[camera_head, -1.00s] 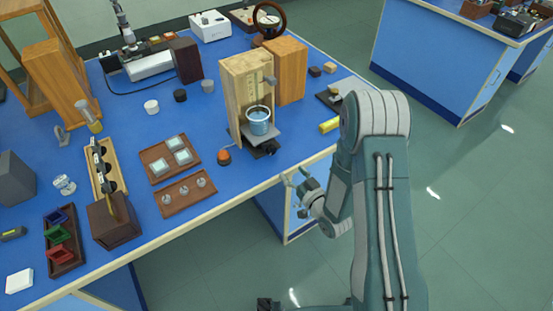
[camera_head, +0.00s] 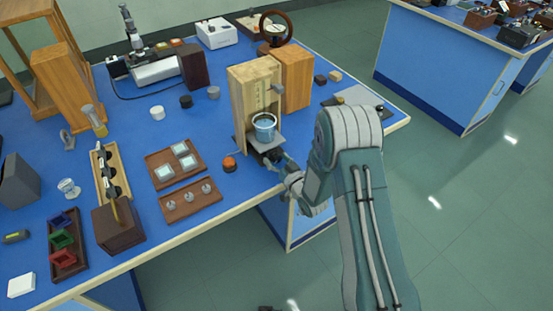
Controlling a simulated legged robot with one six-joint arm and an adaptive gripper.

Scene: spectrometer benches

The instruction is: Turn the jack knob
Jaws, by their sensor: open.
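The jack (camera_head: 263,143) is a low stand with a grey top plate at the foot of a tall wooden box (camera_head: 246,82), near the bench's front edge. A blue beaker (camera_head: 264,127) of liquid stands on its plate. The jack knob is too small and too covered to make out at the front of the jack. My gripper (camera_head: 279,166) is open at the jack's front right, very close to it. I cannot tell whether it touches the jack.
An orange-topped round object (camera_head: 229,164) sits just left of the jack. A tray of small glass pieces (camera_head: 190,200) lies further left along the front edge. A wooden block (camera_head: 297,78) stands behind the jack.

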